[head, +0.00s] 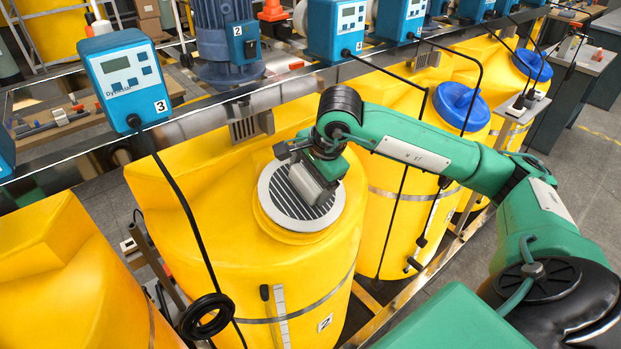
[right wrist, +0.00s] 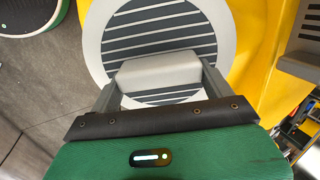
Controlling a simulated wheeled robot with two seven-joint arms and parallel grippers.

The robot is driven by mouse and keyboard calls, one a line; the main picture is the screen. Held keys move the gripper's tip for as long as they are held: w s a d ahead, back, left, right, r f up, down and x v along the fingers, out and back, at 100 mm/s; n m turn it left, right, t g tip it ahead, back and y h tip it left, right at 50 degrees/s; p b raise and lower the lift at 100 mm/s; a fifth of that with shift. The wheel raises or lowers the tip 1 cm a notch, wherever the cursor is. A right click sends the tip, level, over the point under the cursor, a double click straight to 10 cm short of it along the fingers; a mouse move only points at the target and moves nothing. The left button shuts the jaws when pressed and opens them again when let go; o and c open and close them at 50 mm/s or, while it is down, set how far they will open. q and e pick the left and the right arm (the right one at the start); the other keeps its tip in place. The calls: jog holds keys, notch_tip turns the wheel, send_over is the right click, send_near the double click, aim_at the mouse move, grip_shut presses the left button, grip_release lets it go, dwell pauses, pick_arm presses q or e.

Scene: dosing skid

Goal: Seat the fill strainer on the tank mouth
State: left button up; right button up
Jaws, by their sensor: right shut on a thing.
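The fill strainer (head: 284,205) is a round disc with a pale grey rim and dark slots. It lies over the raised yellow mouth (head: 296,237) of the tank marked 2 (head: 215,235). The yellow neck shows below its near edge; I cannot tell whether the rim touches it all round. My right gripper (head: 318,187) is above the disc, shut on the strainer's grey block handle. In the right wrist view the two fingers grip the handle (right wrist: 160,72) at its sides, with the slotted disc (right wrist: 165,35) behind it. My left gripper is not in view.
A blue pump controller marked 3 (head: 125,82) and its black cable hang left of the mouth. A blue motor (head: 222,35) and controller 4 (head: 336,28) stand behind. Yellow tanks with blue lids (head: 461,105) stand to the right. A metal rail (head: 200,112) runs behind the tank.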

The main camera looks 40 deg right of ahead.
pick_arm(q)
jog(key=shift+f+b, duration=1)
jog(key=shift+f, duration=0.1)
pick_arm(e)
jog(key=shift+x, duration=1.1)
jog(key=o, duration=1)
pick_arm(q)
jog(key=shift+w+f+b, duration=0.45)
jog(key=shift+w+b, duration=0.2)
jog(key=shift+b, duration=0.25)
pick_arm(e)
jog(key=v, duration=1.3)
jog(key=shift+s+r, duration=0.2)
jog(key=shift+r, duration=0.15)
jog(key=shift+d, duration=0.1)
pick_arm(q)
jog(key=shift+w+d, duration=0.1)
